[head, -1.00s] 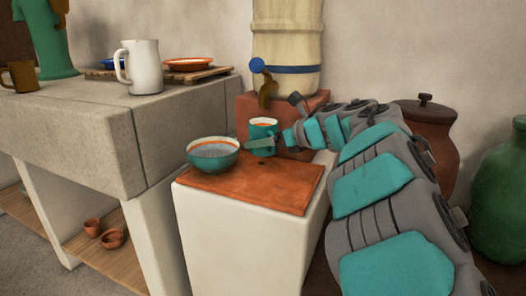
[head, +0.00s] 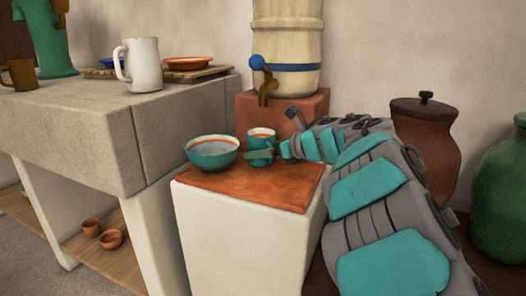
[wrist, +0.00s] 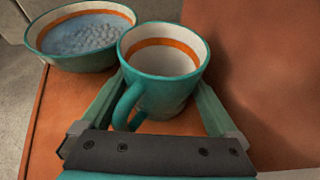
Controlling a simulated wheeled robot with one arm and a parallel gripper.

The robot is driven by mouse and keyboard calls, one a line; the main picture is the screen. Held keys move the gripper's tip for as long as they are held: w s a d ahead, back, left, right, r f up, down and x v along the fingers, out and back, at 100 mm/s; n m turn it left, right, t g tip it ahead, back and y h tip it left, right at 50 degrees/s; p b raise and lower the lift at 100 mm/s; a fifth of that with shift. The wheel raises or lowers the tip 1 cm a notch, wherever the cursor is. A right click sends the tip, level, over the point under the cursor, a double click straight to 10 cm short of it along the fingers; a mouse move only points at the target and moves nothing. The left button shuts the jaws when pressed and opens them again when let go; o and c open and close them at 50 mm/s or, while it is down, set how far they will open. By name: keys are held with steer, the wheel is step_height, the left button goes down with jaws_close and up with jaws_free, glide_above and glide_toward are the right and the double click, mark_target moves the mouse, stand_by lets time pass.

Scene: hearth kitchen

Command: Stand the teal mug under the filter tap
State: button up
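The teal mug (head: 262,135), white inside with an orange band, is upright over the terracotta-coloured top (head: 230,187) of a white stand. In the wrist view the mug (wrist: 165,60) is between the fingers of my gripper (wrist: 161,92), which are closed against its sides. Its handle points back toward the gripper. The mug's base is partly hidden, so I cannot tell if it touches the surface. The filter tap (head: 264,88), brass with a blue knob, sticks out from the cream filter (head: 287,40) above and behind the mug. My gripper (head: 262,154) reaches in from the right.
A teal bowl (head: 211,152) with bluish-grey contents stands close left of the mug. An orange-red block (head: 300,104) carries the filter behind. A stone counter (head: 90,125) with a white pitcher (head: 142,65) is left. A brown lidded jar (head: 428,135) and green jar (head: 500,195) stand right.

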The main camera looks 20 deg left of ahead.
steer(key=shift+r, duration=0.25)
steer(key=p+v, duration=0.1)
steer(key=v, duration=1.1)
